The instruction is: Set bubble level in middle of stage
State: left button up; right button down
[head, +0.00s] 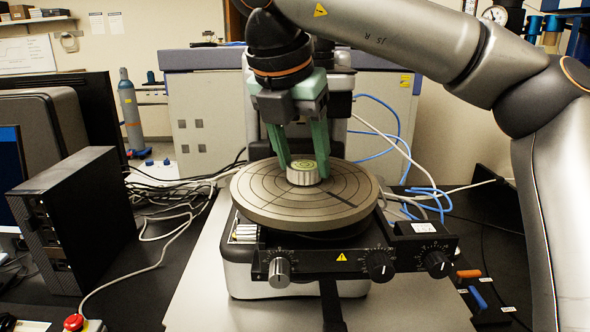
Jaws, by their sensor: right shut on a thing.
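The bubble level (304,174) is a small silver cylinder with a green round vial on top. It is upright at or just above the round grey stage (262,205), close to the middle of its engraved rings. I cannot tell whether its base touches the stage. My right gripper (304,167) comes down from above with green fingers on both sides of the level and is shut on it. The exact centre of the stage is hidden or hard to make out near the level. My left gripper is not in view.
Below the stage is a black front bar with several knobs (279,270). A black computer box (70,220) stands at left, with loose cables beside it. Blue and white cables (432,195) lie at right. A red button (74,322) is at the lower left.

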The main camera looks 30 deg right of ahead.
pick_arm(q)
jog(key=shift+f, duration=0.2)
pick_arm(e)
jog(key=shift+a, duration=0.1)
jog(key=shift+f, duration=0.15)
jog(key=shift+c, duration=1)
grip_release()
jog(key=shift+r, duration=0.2)
pick_arm(q)
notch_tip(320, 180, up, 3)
jog(key=p, duration=0.3)
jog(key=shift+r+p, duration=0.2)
jog(key=shift+p, duration=0.1)
pick_arm(e)
jog(key=v, duration=1.1)
jog(key=shift+s+a+r, duration=0.15)
jog(key=shift+s+r, duration=0.05)
jog(key=shift+r, duration=0.15)
